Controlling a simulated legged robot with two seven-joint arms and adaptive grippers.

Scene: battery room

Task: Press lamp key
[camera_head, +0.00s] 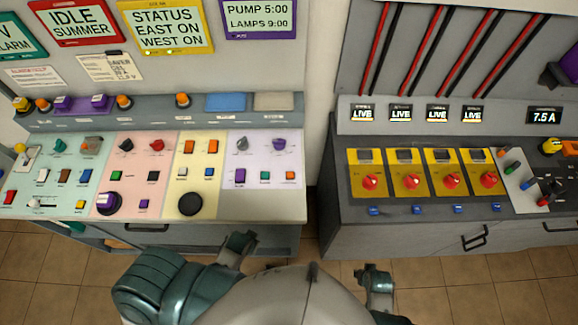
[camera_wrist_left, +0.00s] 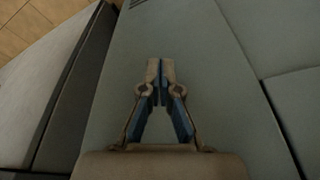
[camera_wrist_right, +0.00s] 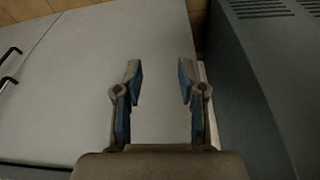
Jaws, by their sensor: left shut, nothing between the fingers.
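The left console (camera_head: 20,205) has green, pink, yellow and lilac panels with many small keys and knobs. I cannot tell which key is the lamp key, since the key labels are too small to read. My left gripper (camera_wrist_left: 160,68) is shut and empty, in front of the console's lower front and apart from the keys. My right gripper (camera_wrist_right: 160,75) is open and empty, low in front of the gap between consoles.
A purple sign (camera_head: 258,17) reads PUMP 5:00, LAMPS 9:00. Drawer handles (camera_head: 147,228) jut from the fronts. Tiled floor (camera_head: 440,290) is clear.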

